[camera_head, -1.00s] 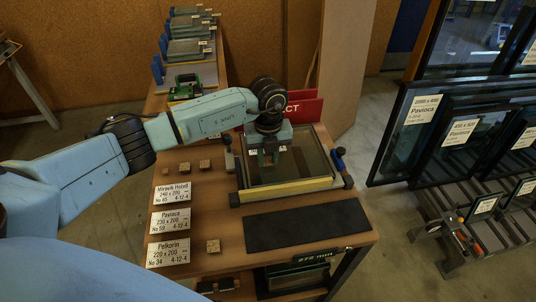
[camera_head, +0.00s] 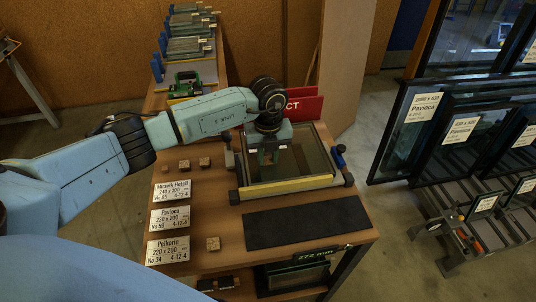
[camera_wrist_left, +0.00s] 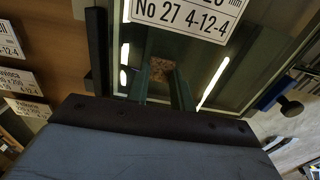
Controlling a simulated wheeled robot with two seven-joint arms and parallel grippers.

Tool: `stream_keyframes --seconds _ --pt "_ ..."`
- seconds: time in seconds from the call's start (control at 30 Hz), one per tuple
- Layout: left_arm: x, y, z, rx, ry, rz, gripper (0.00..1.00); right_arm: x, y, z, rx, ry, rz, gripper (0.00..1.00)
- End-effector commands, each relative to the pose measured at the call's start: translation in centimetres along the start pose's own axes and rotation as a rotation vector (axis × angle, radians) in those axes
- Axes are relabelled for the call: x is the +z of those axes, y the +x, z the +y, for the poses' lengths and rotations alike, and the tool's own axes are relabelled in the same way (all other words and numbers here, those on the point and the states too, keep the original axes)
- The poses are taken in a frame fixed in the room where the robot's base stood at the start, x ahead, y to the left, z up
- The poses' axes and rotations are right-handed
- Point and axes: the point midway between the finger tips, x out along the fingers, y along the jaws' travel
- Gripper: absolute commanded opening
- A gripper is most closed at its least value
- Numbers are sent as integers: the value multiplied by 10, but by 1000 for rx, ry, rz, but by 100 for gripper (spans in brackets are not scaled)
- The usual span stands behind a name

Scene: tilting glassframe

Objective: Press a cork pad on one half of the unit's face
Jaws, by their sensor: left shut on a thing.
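The glass unit (camera_head: 312,160) lies in a dark frame with a yellow front bar (camera_head: 285,188) on the wooden bench. My left gripper (camera_head: 268,157) is over the left part of the unit's face, pointing down. In the left wrist view its fingers (camera_wrist_left: 161,88) are shut on a small brown cork pad (camera_wrist_left: 161,70). A white label reading No 27 4-12-4 (camera_wrist_left: 188,18) shows just beyond the fingers. I cannot tell whether the pad touches the glass. My right gripper is not in view.
Several small cork blocks lie left of the frame, one by the Pelkorin card (camera_head: 213,243). A black mat (camera_head: 293,222) lies in front. A red sign (camera_head: 305,106) stands behind. Blue-topped clamp (camera_head: 338,157) stands at the frame's right. Glass panes (camera_head: 425,125) stand at right.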

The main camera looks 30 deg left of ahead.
Motion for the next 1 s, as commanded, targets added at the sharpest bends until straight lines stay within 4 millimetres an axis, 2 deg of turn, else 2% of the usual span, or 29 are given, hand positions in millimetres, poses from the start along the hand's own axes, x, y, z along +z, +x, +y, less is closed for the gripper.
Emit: stream_keyframes --seconds 0.17,0.2,0.37,0.6,0.73,0.87,1.0 --pt "0 3 0 0 0 0 3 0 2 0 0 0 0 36" --pt "0 2 0 0 0 0 27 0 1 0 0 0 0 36" --pt "0 2 0 1 0 0 48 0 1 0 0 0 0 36" --pt "0 2 0 1 0 0 49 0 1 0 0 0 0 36" --pt "0 -7 0 -1 1 -1 49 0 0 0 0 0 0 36" --pt "1 -30 0 -2 1 -4 49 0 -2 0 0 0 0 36" --pt "1 -63 0 -2 2 -4 49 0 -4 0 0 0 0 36"
